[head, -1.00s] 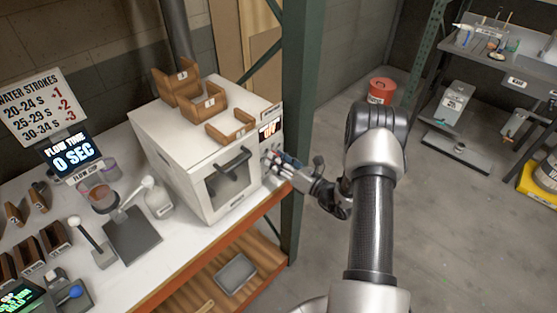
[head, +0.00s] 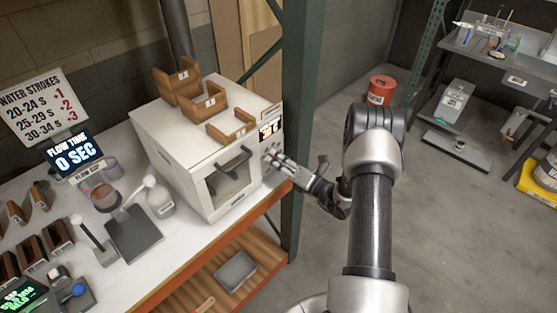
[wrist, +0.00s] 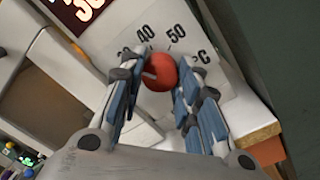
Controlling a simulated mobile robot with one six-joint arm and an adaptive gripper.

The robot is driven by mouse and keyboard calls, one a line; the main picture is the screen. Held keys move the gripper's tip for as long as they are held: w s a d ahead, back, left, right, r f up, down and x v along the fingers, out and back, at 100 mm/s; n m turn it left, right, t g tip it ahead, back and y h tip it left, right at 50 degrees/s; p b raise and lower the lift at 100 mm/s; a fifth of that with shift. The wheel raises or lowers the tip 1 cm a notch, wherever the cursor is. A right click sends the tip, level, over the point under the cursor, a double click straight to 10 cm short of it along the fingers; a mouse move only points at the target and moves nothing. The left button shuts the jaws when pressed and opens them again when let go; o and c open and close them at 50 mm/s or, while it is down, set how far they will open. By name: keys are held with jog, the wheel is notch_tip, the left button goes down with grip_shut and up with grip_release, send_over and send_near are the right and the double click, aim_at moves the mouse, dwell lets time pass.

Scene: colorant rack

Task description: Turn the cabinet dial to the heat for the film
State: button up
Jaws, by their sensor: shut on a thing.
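The white cabinet (head: 165,122) stands on the bench in the head view, with a glazed door and handle. Its red dial (wrist: 160,73) shows in the wrist view between my blue-padded fingers. My gripper (wrist: 157,62) is shut on the dial, a finger on each side. It also shows at the cabinet's right front in the head view (head: 274,160). A pale mark on the dial points left, toward the low end of the scale (wrist: 160,32), where 40, 50 and °C are readable.
Brown numbered holders (head: 230,124) sit on the cabinet top. A dark green rack post (head: 305,120) stands close on the right. The flow time display (head: 72,153) reads 0 SEC.

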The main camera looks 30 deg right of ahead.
jog(key=o, duration=1.1)
jog(key=shift+c, duration=0.2)
jog(key=v, duration=1.2)
jog(key=shift+s+f, duration=0.1)
